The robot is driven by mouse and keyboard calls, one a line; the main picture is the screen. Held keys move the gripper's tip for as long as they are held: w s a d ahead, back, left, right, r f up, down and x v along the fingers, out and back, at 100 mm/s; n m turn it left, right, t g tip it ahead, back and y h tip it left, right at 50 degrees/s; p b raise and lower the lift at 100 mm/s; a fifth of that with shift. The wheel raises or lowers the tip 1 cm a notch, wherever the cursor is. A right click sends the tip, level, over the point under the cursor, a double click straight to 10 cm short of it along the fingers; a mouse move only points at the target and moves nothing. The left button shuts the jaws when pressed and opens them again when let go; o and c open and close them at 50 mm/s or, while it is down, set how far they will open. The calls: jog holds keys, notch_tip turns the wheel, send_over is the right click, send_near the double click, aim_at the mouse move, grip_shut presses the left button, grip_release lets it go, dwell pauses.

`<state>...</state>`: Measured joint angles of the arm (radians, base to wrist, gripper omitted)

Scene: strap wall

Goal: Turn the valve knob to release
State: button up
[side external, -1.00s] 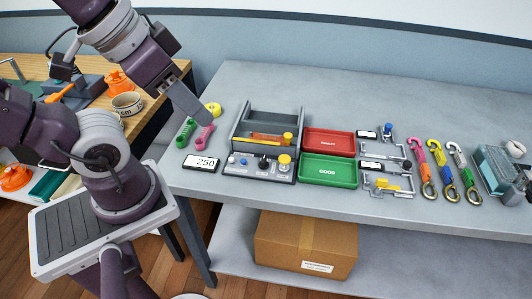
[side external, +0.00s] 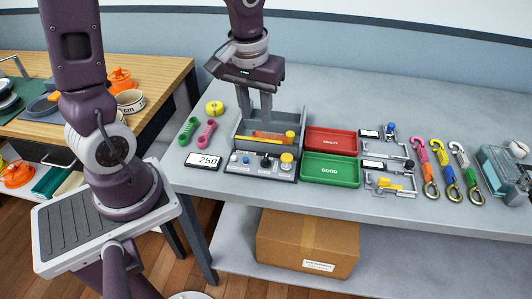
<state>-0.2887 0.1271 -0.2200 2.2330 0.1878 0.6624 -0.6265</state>
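A grey test unit (side external: 294,127) stands near the left end of the bench. Its open bay holds an orange and yellow cylinder (side external: 272,135). The labels are too small to read, so I cannot tell which one is the valve knob. My gripper (side external: 256,117) points down over the back left of the bay, behind the panel. Its two fingers are apart with nothing visible between them, and they hide part of the bay.
A display reading 250 (side external: 203,161) lies left of the unit. A red tray (side external: 330,141) and a green tray (side external: 331,170) sit close on the right, with clamps and hooks beyond.

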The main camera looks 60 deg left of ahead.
aim_at(266, 157)
jog(key=w+f+n, duration=0.1)
jog(key=f, duration=0.1)
jog(key=w+f+g, duration=0.1)
jog(key=f, duration=0.2)
jog(key=w+a+f+n+h, duration=0.1)
jog(key=f, duration=0.2)
jog(key=shift+n, duration=0.3)
notch_tip(266, 157, down, 7)
jog(key=shift+f, duration=0.1)
grip_shut()
